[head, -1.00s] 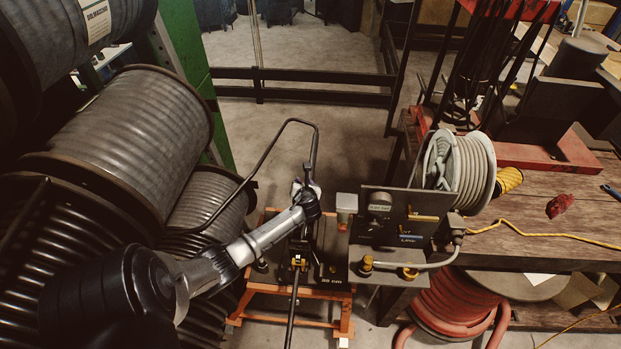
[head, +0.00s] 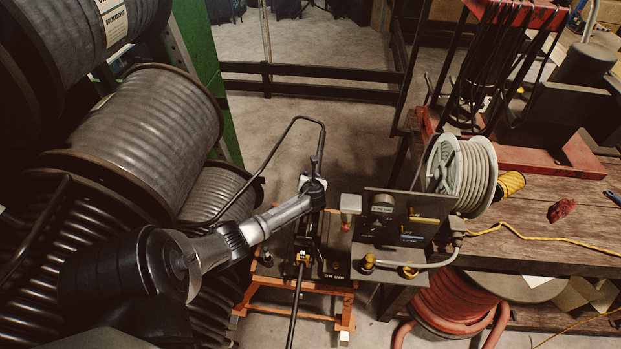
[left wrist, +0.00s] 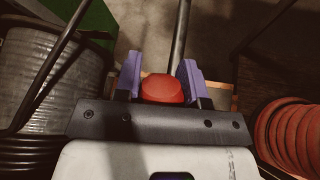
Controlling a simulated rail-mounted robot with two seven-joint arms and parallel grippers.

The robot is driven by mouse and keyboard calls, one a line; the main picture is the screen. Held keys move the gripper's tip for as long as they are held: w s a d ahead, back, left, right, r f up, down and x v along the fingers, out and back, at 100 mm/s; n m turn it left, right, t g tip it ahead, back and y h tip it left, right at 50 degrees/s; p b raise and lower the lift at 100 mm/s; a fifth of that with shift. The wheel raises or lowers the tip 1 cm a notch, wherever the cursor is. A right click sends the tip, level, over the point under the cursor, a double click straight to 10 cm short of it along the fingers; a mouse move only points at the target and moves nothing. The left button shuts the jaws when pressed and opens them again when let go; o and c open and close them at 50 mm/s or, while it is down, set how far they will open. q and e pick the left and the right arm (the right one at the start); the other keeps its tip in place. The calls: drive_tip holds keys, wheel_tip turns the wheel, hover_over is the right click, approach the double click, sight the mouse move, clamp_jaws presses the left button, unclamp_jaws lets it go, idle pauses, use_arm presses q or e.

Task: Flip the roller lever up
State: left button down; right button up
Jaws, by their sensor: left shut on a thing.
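The hose crimper (head: 335,268) stands on an orange frame in the middle of the head view, with a dark rod running from it toward the bottom edge. My left gripper (head: 314,183) is over the crimper's upper part, at the end of my arm. In the left wrist view its two purple fingers (left wrist: 161,80) sit on either side of a red knob (left wrist: 162,88), shut on it. The knob appears to be the lever's end, but the lever's lower part is hidden behind my gripper and arm. My right gripper is not in view.
A control box (head: 398,222) stands just right of the crimper. A bent dark bar (head: 268,160) rises close to my left arm. Large hose spools (head: 150,135) fill the left side. A wooden bench (head: 520,225) with a hose reel (head: 463,172) is at the right.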

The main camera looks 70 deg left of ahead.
use_arm(q)
drive_tip(key=c, duration=0.7)
unclamp_jaws()
drive_tip(key=shift+p+v, duration=1.2)
drive_tip(key=shift+v, duration=5.7)
drive_tip(key=shift+s+f, duration=0.1)
drive_tip(key=shift+d, duration=0.1)
